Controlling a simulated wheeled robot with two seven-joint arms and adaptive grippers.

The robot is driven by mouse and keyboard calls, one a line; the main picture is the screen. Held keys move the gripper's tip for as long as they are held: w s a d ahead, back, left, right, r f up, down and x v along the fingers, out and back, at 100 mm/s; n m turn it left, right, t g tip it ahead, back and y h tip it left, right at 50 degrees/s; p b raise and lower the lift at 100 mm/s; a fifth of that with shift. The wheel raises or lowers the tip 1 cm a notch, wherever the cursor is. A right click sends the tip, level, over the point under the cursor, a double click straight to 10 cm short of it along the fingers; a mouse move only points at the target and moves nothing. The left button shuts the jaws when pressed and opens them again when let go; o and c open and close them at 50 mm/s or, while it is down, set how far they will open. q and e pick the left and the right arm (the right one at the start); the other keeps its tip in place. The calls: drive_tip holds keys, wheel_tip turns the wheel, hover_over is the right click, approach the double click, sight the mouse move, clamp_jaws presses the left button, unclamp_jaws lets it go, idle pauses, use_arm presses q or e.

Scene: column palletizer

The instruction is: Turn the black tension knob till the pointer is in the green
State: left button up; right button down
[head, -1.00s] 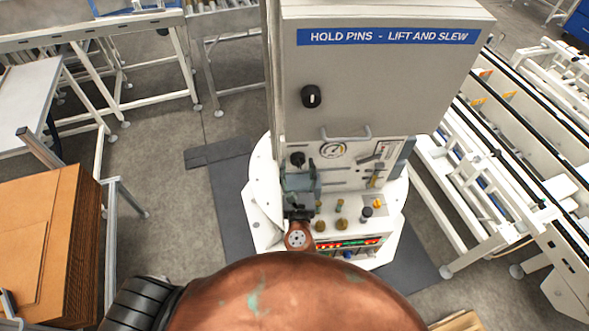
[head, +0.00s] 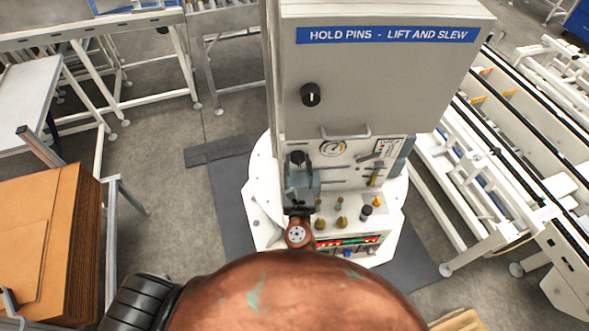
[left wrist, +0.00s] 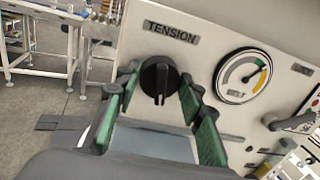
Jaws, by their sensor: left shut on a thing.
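The black tension knob (left wrist: 158,82) is on a light panel under a TENSION label (left wrist: 171,32) in the left wrist view. Its grip ridge stands nearly upright in that view. My left gripper (left wrist: 160,84) has its green-padded fingers on either side of the knob and is shut on it. In the head view, the left gripper (head: 301,172) is at the panel's left side, with the knob's dark top (head: 297,158) at its tips. The round gauge (left wrist: 243,75) is right of the knob, with yellow and green bands. Its pointer leans up-right; I cannot tell exactly which band it meets. My right gripper is not in view.
A large grey cabinet (head: 385,85) with another black knob (head: 310,95) and a handle (head: 345,133) rises above the panel. Small valves and lit buttons (head: 348,241) are below right. Cardboard stacks (head: 40,235) stand at left, conveyors (head: 500,150) at right.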

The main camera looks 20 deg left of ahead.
use_arm(q)
drive_tip(key=n+b, duration=0.2)
drive_tip(key=n, duration=0.1)
drive_tip(key=shift+a+f, duration=0.1)
drive_tip(key=shift+f, duration=0.1)
drive_tip(key=shift+r+n+b, duration=0.1)
drive_tip(key=shift+n+b, duration=0.25)
drive_tip(key=shift+n, duration=0.55)
drive_tip(key=o, duration=1.2)
drive_tip(key=shift+c, duration=0.2)
